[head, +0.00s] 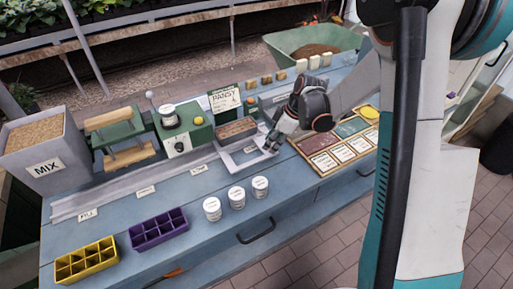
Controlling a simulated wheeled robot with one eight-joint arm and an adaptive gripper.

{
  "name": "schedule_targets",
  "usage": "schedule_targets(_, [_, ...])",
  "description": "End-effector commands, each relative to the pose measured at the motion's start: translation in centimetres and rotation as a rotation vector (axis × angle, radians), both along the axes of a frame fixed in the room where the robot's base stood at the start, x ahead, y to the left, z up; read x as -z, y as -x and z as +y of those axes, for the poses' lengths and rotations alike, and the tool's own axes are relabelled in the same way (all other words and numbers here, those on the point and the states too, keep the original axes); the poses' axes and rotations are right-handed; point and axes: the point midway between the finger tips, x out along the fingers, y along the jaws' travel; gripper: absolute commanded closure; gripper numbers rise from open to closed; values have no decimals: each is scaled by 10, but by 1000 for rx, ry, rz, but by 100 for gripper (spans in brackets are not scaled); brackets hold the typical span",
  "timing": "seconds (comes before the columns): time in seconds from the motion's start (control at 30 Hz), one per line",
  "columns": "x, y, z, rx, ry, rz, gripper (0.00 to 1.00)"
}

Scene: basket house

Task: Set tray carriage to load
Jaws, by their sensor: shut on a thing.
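The tray carriage (232,164) is a pale grey open frame at the right part of a long grey rail (120,195) on the blue bench. Small white labels stand along the rail's front; the leftmost label (87,214) and the others are too small to read surely. My gripper (271,144) is at the right end of the carriage and shut on it, low over the bench. The exact grip is partly hidden by the fingers. A brown celled tray (236,129) sits just behind the carriage.
A green machine (183,135) and a MIX bin (40,145) stand behind the rail. A card board (335,146) lies close right of my gripper.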

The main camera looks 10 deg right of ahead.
Motion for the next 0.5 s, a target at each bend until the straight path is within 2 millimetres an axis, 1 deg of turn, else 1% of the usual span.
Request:
schedule_targets(0.03, [0, -2, -9, 2, 1, 0, 100])
schedule_targets(0.1, [0, -5, -17, 2, 1, 0, 100])
schedule_targets(0.2, [0, -7, -26, 1, 1, 1, 100])
schedule_targets(0.33, [0, -9, -32, 0, 1, 0, 100])
schedule_targets(0.5, [0, -10, -35, 1, 2, -1, 100])
